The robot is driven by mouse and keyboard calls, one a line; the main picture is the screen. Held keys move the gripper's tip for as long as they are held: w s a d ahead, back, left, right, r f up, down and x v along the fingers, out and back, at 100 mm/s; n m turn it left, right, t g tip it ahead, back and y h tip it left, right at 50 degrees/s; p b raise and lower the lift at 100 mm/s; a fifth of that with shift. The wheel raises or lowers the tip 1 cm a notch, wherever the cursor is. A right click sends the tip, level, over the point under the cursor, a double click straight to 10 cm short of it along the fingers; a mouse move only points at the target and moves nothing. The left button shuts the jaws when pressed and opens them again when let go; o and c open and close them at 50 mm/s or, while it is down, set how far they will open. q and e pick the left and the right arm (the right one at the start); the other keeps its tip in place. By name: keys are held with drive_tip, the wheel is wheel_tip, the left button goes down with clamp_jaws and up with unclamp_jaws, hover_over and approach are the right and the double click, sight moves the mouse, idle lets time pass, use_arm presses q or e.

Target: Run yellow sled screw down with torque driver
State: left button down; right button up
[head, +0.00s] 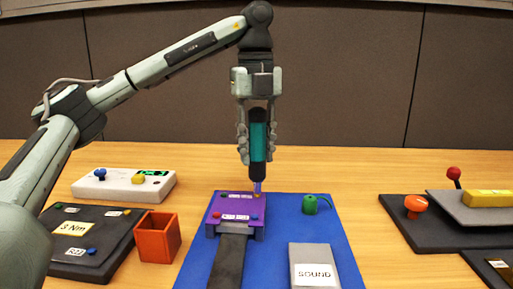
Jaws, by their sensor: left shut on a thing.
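My left gripper (257,140) is shut on the torque driver (258,138), a teal and black tool held upright. The driver's thin, bluish-purple bit (257,187) points down at the back right of the purple sled (238,208). A small yellowish spot at the bit's tip may be the yellow screw; the driver partly covers it, and I cannot tell whether the bit is seated. Red and blue heads show along the sled's front, beside a white label. My right gripper is not in view.
The sled sits on a blue mat (285,225), with a dark rail (228,263) in front. A green knob (310,204) and grey block (313,256) lie right. An orange open box (157,243), dark labelled case (100,262) and white panel (115,188) stand left.

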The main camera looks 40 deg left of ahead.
use_arm(q)
drive_tip(key=shift+f, duration=0.55)
idle(2.0)
